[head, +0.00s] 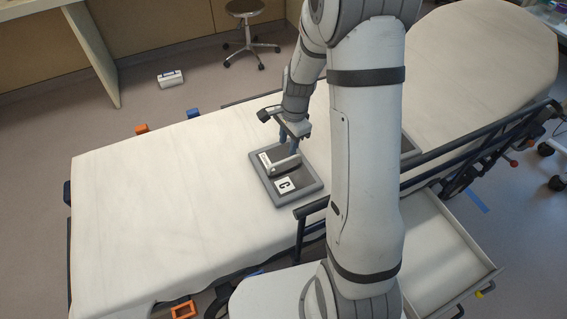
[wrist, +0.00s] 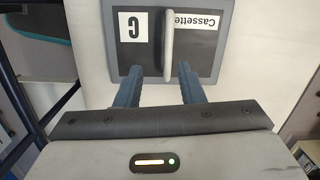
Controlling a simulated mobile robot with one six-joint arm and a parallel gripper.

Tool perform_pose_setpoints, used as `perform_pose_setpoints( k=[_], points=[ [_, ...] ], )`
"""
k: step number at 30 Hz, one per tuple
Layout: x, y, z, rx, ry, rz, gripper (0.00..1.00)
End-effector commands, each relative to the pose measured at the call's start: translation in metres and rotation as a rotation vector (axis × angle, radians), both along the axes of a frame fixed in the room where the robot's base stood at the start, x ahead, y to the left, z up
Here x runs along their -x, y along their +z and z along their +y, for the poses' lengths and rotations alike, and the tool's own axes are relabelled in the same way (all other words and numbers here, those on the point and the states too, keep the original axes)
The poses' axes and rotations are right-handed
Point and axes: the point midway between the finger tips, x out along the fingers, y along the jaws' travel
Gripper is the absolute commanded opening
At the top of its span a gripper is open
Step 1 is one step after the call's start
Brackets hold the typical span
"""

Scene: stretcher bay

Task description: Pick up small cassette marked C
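The small cassette (head: 309,186) is a flat grey slab with a dark top, a raised light handle and two white labels, "Cassette" and "C". It lies on the white stretcher sheet. In the wrist view the cassette (wrist: 226,60) is at the top, with its handle (wrist: 168,42) upright in the picture between the labels. My gripper (head: 284,142) is above the cassette's far side in the head view. In the wrist view my gripper (wrist: 158,70) is open, its blue fingers spread to either side of the handle's near end. Nothing is held, and I cannot tell the exact height gap.
The stretcher sheet (head: 150,205) is clear left of the cassette. A dark side rail (head: 470,150) runs along the near right edge. A grey flat piece (head: 409,146) shows partly behind my arm. An open drawer (head: 440,250) is at lower right. A stool (head: 245,8) stands behind.

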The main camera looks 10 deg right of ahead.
Motion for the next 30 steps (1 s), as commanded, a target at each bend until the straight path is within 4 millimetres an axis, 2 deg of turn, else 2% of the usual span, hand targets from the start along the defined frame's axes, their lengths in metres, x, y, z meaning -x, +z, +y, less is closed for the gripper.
perform_pose_setpoints(
  k=[1, 3, 17, 24, 30],
  points=[
    [-0.004, -0.013, -0.001, -0.003, -0.045, 0.018, 0.35],
    [-0.009, -0.025, -0.002, -0.006, -0.096, 0.03, 0.35],
    [-0.014, -0.07, 0.003, -0.007, -0.146, 0.043, 0.35],
    [-0.017, -0.104, 0.007, -0.008, -0.144, 0.044, 0.35],
    [-0.017, -0.114, 0.008, -0.007, -0.142, 0.041, 0.35]
  ],
)
